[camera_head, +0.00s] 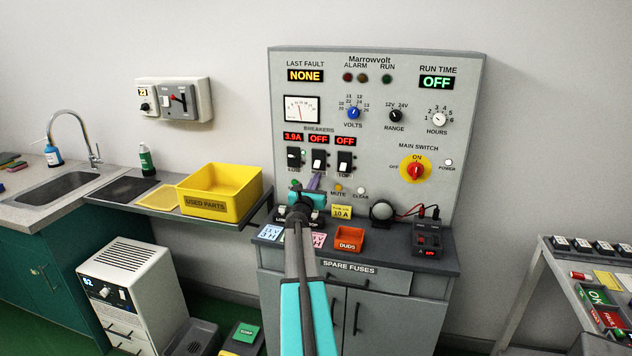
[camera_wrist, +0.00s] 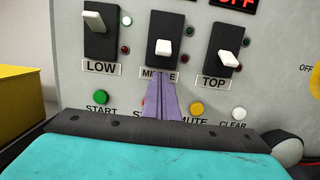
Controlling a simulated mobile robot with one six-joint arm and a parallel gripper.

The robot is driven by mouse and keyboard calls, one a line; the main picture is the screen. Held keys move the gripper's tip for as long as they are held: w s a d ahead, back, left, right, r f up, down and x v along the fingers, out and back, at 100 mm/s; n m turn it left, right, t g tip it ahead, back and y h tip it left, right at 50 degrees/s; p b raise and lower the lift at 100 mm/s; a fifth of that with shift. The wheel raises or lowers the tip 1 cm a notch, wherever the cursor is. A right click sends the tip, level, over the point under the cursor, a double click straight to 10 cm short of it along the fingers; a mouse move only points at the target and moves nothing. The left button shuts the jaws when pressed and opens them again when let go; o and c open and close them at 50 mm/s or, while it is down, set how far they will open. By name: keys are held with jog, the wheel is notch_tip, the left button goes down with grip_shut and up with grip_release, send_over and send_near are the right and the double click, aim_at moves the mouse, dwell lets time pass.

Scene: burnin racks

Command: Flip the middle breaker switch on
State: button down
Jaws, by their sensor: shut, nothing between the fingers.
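The middle breaker switch (camera_wrist: 163,48) is a white lever on a black plate, above a partly hidden MIDDLE label. In the head view, the middle breaker (camera_head: 319,158) sits under a red display (camera_head: 318,139) reading OFF. Its lever sits low on its plate. My gripper (camera_wrist: 165,82) is shut and empty, its purple fingers pointing up at the panel. The fingertips are just below the middle lever, over the label; I cannot tell whether they touch the panel. In the head view my gripper (camera_head: 314,181) is below the breaker row.
The LOW breaker (camera_wrist: 96,24) is on the left, its display (camera_head: 293,137) reading 3.9A. The TOP breaker (camera_wrist: 229,55) is on the right, its display (camera_head: 345,141) reading OFF. Green START (camera_wrist: 100,97) and yellow MUTE (camera_wrist: 197,109) buttons lie beneath. A yellow bin (camera_head: 222,190) stands left.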

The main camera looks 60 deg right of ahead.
jog(key=shift+s+a+r+p, duration=0.1)
jog(key=shift+a+r+p, duration=0.25)
jog(key=shift+r, duration=0.25)
jog(key=shift+s+a+r+p, duration=0.1)
jog(key=shift+a+r+p, duration=0.15)
jog(key=shift+r, duration=0.35)
jog(key=shift+w+a+r+y+p, duration=0.1)
jog(key=shift+a+r+y+p, duration=0.15)
jog(key=shift+p, duration=0.3)
